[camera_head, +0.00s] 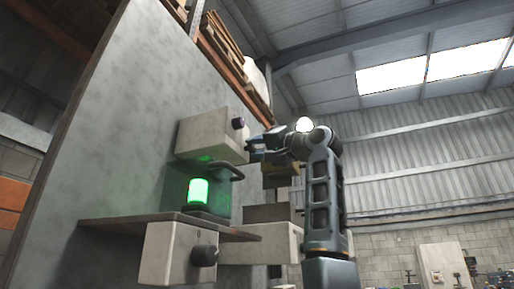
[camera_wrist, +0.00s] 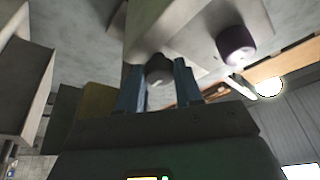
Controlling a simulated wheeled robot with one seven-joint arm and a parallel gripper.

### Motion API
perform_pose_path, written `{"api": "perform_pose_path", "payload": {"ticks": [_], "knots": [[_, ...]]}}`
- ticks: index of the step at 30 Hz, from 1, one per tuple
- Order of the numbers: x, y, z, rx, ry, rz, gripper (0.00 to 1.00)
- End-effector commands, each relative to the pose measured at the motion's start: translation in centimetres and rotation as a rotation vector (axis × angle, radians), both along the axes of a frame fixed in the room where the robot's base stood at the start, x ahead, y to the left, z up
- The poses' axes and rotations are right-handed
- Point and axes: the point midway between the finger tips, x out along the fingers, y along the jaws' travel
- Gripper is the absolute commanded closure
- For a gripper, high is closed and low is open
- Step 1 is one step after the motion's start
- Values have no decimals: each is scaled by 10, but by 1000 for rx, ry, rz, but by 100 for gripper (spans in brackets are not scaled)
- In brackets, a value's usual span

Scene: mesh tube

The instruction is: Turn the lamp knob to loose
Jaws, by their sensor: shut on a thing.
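A green lit lamp (camera_head: 198,191) stands on a shelf in the head view. Above it is a pale box (camera_head: 207,136) with a dark purple knob (camera_head: 238,123), which also shows in the wrist view (camera_wrist: 236,45). My gripper (camera_head: 252,149) is at the right of this box. In the wrist view, the blue fingers of my gripper (camera_wrist: 158,83) are on both sides of a dark grey round knob (camera_wrist: 159,68) and shut on it. The purple knob is to its right, apart from the fingers. The gripped knob is hidden in the head view. Its setting cannot be read.
A lower pale box (camera_head: 168,254) with a black knob (camera_head: 204,256) hangs under the shelf (camera_head: 130,217). A dark curved handle (camera_head: 231,168) is close below my gripper. A tall grey panel (camera_head: 130,100) stands behind.

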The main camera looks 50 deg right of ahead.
Motion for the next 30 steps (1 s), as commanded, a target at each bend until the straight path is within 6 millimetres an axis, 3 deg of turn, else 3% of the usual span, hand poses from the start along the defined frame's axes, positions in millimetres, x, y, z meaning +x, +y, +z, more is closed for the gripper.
{"api": "perform_pose_path", "payload": {"ticks": [4,5,12,22,30], "knots": [[1,0,-3,1,7,2,96],[1,0,-3,1,8,2,63],[1,0,-2,2,4,0,40],[-5,-1,-3,1,1,0,40],[-44,-4,-17,0,-1,-1,40]]}}
